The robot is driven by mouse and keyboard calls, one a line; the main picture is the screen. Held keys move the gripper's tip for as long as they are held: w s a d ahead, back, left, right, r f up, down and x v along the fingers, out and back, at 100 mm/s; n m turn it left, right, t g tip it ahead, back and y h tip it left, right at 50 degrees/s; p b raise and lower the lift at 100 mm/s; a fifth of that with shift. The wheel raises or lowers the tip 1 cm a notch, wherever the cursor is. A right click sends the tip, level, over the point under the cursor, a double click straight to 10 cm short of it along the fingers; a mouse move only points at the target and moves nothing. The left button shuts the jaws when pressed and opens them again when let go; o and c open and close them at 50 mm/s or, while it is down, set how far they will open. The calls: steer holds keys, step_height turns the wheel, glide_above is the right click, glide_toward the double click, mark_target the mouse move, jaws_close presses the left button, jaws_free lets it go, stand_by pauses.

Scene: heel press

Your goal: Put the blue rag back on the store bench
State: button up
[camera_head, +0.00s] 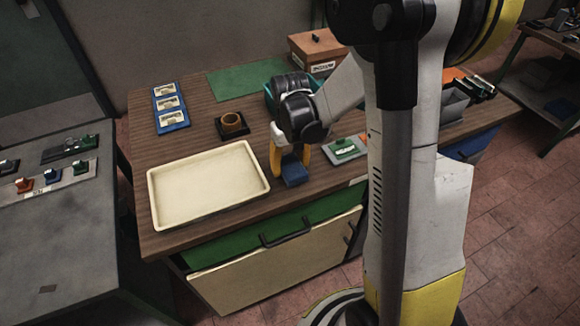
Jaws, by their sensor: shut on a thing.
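My gripper (290,163), with yellow fingers, points down over the front of the wooden bench, right of the cream tray. It is shut on a small blue folded thing (294,175), which looks like the blue rag. The rag hangs low between the fingers; I cannot tell whether it touches the bench top. The wooden bench (200,143) fills the middle of the view. Which bench is the store bench is not marked in a way I can read.
A cream tray (207,149) lies left of the gripper. A brown ring on a dark base (232,125) stands behind it. A green-and-white block (344,149) is close on the right. A grey bench (60,245) with coloured parts stands at the left. A green mat (235,79) lies at the back.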

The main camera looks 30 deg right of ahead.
mark_target(290, 163)
steer(key=o, duration=1.1)
steer(key=shift+f, duration=0.1)
step_height(290, 163, up, 11)
steer(key=p, duration=0.4)
steer(key=shift+s+a+r+t, duration=1.2)
steer(key=shift+s+r, duration=0.6)
steer(key=shift+s, duration=0.5)
steer(key=shift+s+a+r+t, duration=1.2)
steer(key=shift+s+r, duration=0.6)
steer(key=shift+s, duration=0.55)
steer(key=shift+s+a+r+t, duration=1.2)
steer(key=shift+s+r, duration=0.6)
steer(key=shift+s, duration=0.5)
